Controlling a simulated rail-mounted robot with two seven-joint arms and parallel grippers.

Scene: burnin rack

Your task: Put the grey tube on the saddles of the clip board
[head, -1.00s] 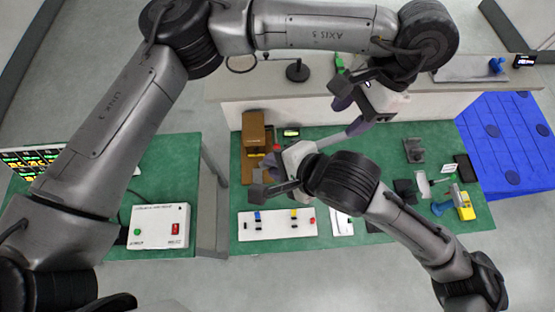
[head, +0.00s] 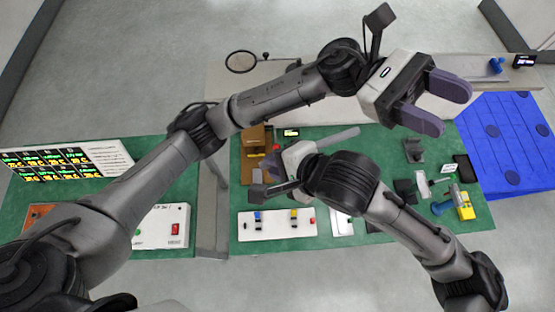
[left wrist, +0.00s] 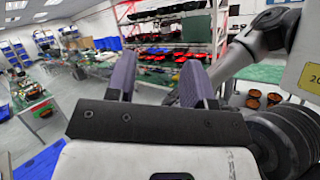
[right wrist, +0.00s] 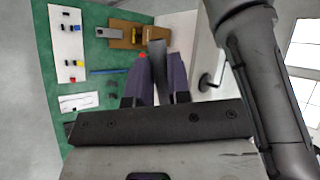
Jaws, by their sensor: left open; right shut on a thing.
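The grey tube (head: 338,138) is held in my right gripper (head: 296,157), above the green bench, and sticks out up and to the right in the head view. In the right wrist view the tube (right wrist: 157,58) stands between the two purple fingers. My left gripper (head: 452,105) is open and empty, well to the right of the tube; its spread fingers also show in the left wrist view (left wrist: 160,80). The white clip board (head: 277,231), with blue and yellow saddles, lies at the bench's front left, apart from the tube. It also shows in the right wrist view (right wrist: 62,48).
A brown wooden holder (head: 252,142) stands behind the clip board. Dark fixtures and a yellow tool (head: 465,208) lie on the bench's right side. A white control box (head: 174,226) with a red switch sits on the left bench, across a gap.

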